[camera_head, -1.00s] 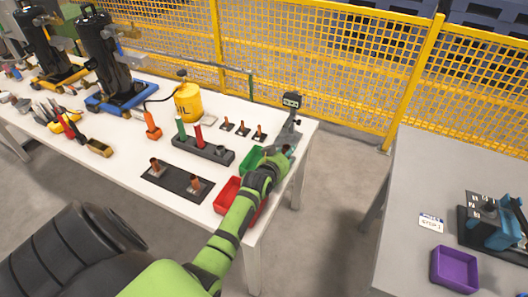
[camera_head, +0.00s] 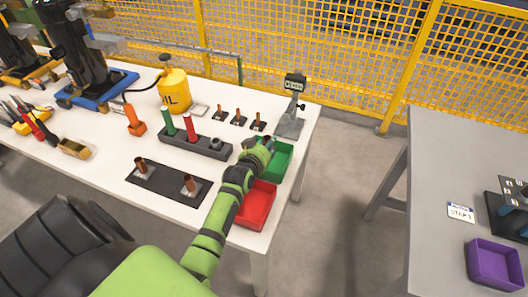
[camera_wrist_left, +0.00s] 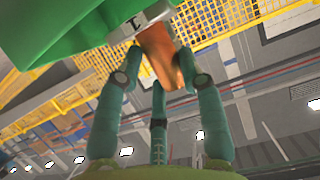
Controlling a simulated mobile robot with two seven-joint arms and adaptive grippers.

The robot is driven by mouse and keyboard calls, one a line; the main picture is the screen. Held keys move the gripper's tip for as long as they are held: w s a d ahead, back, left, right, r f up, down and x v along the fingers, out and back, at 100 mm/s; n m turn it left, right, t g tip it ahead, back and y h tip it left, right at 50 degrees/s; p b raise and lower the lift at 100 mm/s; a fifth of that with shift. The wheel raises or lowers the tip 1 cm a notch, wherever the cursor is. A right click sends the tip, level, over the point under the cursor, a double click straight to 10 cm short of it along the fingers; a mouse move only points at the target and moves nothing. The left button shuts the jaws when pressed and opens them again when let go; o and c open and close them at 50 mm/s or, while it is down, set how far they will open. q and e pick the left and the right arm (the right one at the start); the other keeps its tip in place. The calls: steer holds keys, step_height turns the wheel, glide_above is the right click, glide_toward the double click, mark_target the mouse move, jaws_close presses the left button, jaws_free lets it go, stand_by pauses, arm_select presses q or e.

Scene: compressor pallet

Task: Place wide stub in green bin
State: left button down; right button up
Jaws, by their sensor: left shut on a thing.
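The green bin (camera_head: 281,162) stands near the right end of the white table. My left gripper (camera_head: 266,143) is at the bin's left and far side, partly covering it. In the wrist view my left gripper (camera_wrist_left: 160,75) is shut on a copper-coloured stub (camera_wrist_left: 157,48), held between its fingers. A green surface (camera_wrist_left: 60,25), likely the bin, fills the upper left of that view, close to the stub. The held stub is hidden or too small to make out in the head view. My right gripper is not in view.
A red bin (camera_head: 257,205) sits just in front of the green one. A gauge stand (camera_head: 291,115) is behind it. A grey block with red and green cylinders (camera_head: 195,140) and a dark mat with two copper stubs (camera_head: 165,183) lie to the left.

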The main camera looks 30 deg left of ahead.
arm_select(q)
steer(key=f+b, duration=0.1)
steer(key=f, duration=0.1)
steer(key=shift+d+f+b, duration=0.2)
steer(key=shift+f+b, duration=0.15)
steer(key=shift+w+a, duration=0.15)
steer(key=shift+a, duration=0.1)
steer(key=shift+s+f, duration=0.1)
steer(key=shift+s, duration=0.1)
steer(key=shift+w+f, duration=0.1)
steer(key=shift+f, duration=0.4)
steer(key=c, duration=1)
jaws_free()
steer(key=shift+c, duration=0.2)
steer(key=shift+f, duration=0.15)
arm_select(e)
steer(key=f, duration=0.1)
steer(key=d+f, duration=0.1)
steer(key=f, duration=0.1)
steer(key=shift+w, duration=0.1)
